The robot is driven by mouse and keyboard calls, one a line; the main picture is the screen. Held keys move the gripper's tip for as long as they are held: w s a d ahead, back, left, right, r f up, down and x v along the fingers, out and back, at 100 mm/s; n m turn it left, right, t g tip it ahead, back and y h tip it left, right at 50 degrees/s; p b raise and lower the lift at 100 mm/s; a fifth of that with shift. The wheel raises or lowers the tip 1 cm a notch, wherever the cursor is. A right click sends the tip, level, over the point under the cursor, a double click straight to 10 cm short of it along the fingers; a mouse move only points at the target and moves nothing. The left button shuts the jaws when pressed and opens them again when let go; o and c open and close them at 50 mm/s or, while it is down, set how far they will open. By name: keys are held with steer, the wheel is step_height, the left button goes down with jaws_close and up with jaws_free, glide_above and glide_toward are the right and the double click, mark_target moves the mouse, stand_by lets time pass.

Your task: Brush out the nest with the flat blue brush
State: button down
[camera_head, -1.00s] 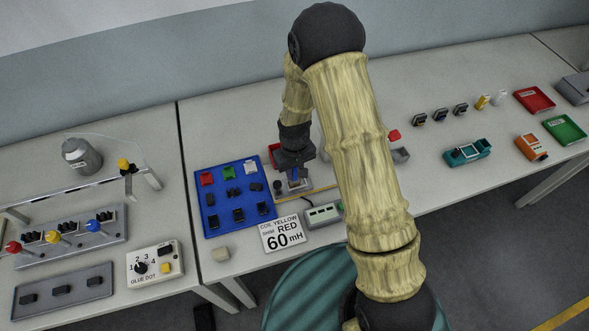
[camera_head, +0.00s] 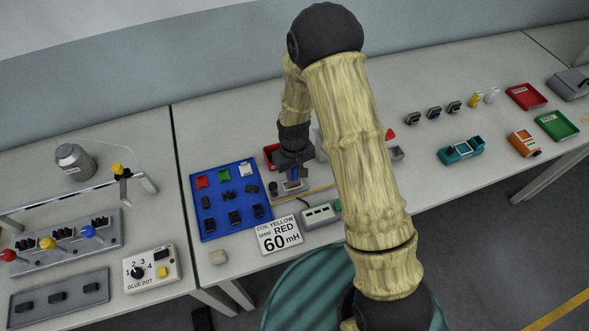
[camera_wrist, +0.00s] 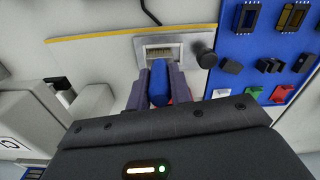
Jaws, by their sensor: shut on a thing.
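My gripper (camera_head: 293,164) is shut on the flat blue brush, whose blue handle (camera_wrist: 159,82) shows between the fingers in the wrist view. A little of the brush's blue (camera_head: 294,174) shows below the fingers in the head view. The nest (camera_wrist: 143,53) is a pale metal frame with a recess, just beyond the brush tip. Pale bristles (camera_wrist: 160,52) appear to be at the recess; I cannot tell whether they touch its floor. The nest also shows under my gripper in the head view (camera_head: 291,187).
A blue tray (camera_head: 214,214) with coloured and black parts lies left of the nest. A yellow strip (camera_wrist: 95,37) runs beside it. A sign reading 60 mH (camera_head: 279,236) and a grey-green box (camera_head: 320,217) stand in front. A red bin (camera_head: 269,152) is behind.

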steer(key=shift+s+a, duration=0.15)
steer(key=shift+a, duration=0.45)
steer(key=shift+d, duration=0.2)
steer(key=shift+w+d, duration=0.2)
steer(key=shift+d, duration=0.35)
steer(key=shift+a, duration=0.15)
steer(key=shift+s+a+f, duration=0.1)
steer(key=shift+s+a, duration=0.15)
steer(key=shift+a, duration=0.35)
stand_by(0.3)
steer(key=shift+d, duration=0.15)
